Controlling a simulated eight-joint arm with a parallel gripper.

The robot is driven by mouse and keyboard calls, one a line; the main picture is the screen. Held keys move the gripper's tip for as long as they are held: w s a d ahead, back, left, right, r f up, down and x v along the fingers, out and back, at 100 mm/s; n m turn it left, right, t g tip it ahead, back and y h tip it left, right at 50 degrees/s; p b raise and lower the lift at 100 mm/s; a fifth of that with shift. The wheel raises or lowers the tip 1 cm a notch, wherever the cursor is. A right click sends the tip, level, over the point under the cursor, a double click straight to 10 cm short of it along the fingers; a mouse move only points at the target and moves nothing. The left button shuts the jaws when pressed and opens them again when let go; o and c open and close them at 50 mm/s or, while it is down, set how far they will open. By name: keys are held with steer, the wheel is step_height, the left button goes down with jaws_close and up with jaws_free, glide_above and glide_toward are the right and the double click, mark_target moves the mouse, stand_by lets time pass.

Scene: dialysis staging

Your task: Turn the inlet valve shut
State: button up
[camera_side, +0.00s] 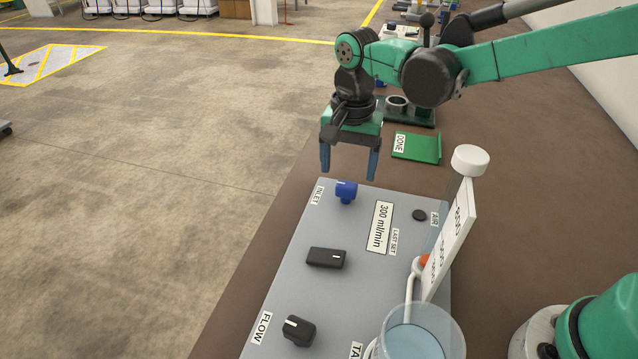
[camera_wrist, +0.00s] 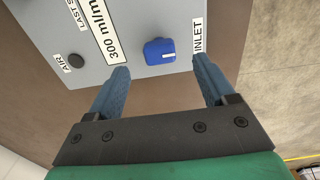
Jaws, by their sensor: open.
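The inlet valve (camera_side: 346,191) is a blue knob near the far end of the grey panel (camera_side: 290,262), beside the INLET label (camera_side: 318,194). In the wrist view the blue knob (camera_wrist: 159,51) lies just beyond and between the fingertips, with a white mark on its face. My gripper (camera_side: 348,174) is open and empty, its two blue fingers pointing down above the panel's far edge. In the wrist view my gripper (camera_wrist: 160,72) has its fingers spread wider than the knob, and I see no contact.
A black switch (camera_side: 326,258), a black FLOW knob (camera_side: 299,330), a small AIR button (camera_side: 419,215) and a 300 ml/min label (camera_side: 380,227) are on the panel. A standing white sign (camera_side: 450,240) and a clear vessel (camera_side: 420,335) rise at right. A green DONE card (camera_side: 417,146) lies beyond.

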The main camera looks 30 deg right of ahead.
mark_target(347, 184)
steer(key=shift+f, duration=1.8)
steer(key=shift+c, duration=0.3)
jaws_close()
